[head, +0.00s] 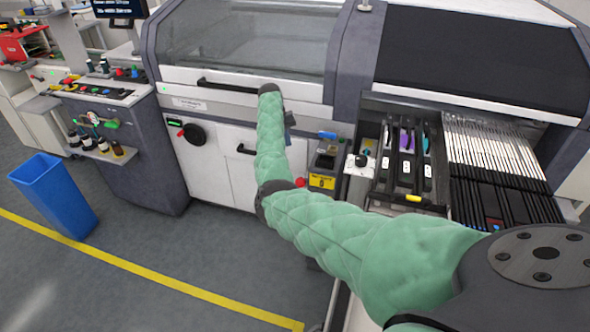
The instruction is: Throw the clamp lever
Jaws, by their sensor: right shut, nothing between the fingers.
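My right arm, in a green padded sleeve, reaches from the lower right up to the machine's front. Its gripper (290,119) shows only as a small dark part beside the sleeve, in front of the white front panels. It is shut and empty; its fingertips are mostly hidden by the arm. No lever can be named as the clamp lever with certainty. A black knob (361,160) on a pale block stands at the left end of the feeder bank, right of the gripper and apart from it. My left gripper is not in view.
The feeder bank (495,150) holds several slim feeders on the right. A black handle (228,87) runs under the machine's window. A black rotary knob (194,134) sits on the left panel. A blue bin (52,196) stands at the left; the floor around the yellow line is clear.

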